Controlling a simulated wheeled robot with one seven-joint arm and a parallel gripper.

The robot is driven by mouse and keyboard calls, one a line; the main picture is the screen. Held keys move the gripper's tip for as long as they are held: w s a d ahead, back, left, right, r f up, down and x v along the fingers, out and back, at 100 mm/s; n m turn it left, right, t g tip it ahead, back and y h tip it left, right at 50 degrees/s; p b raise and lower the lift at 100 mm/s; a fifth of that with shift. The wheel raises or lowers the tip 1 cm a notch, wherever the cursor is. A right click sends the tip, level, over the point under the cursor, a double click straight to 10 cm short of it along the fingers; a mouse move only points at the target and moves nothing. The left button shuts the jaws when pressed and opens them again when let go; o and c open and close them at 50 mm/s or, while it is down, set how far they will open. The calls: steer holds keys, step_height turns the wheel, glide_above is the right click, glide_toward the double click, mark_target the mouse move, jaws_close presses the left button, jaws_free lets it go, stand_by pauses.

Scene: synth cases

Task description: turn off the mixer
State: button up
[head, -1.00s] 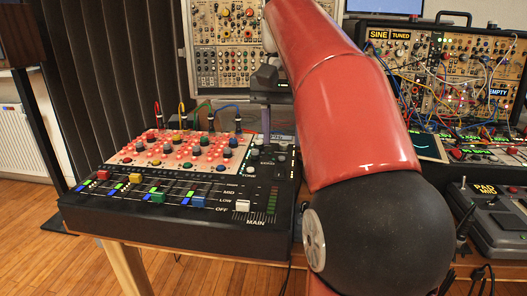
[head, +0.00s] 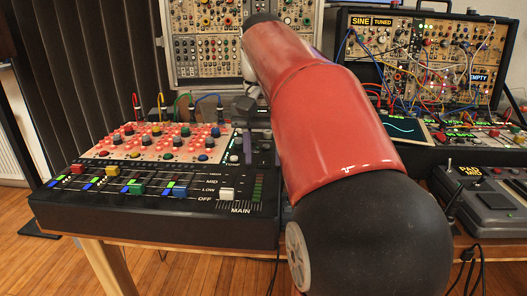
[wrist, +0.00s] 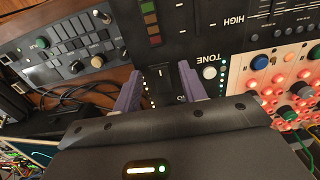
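The mixer (head: 120,212) is a black desk console with a pink lit knob panel (head: 110,152), several coloured faders and a white MAIN fader (head: 227,194). The panel lights glow, so the mixer appears on. My gripper (wrist: 160,68) is open and empty in the wrist view. Its two purple fingers stand apart over the mixer's TONE end, with a dark part of the mixer's face between them. Whether they touch it is unclear. In the head view my red arm hides much of the gripper; a purple finger shows beside the knob panel.
Cables plug into the mixer's back edge. A modular rack (head: 440,60) with patch cables stands at the back right. A grey device with knobs (wrist: 70,45) lies beside the mixer in the wrist view.

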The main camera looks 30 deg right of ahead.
jaws_close()
steer(key=r+g+p, duration=0.1)
steer(key=p, duration=0.2)
steer(key=shift+w+d+y+p, duration=0.1)
steer(key=shift+w+y+p, duration=0.05)
steer(key=shift+y+p, duration=0.2)
steer(key=shift+w+f+g+p, duration=0.1)
steer(key=shift+g+p, duration=0.2)
steer(key=shift+p, duration=0.2)
steer(key=shift+w+d+f+g+y, duration=0.15)
steer(key=shift+f+g+y, duration=0.1)
steer(key=shift+g+y, duration=0.2)
jaws_free()
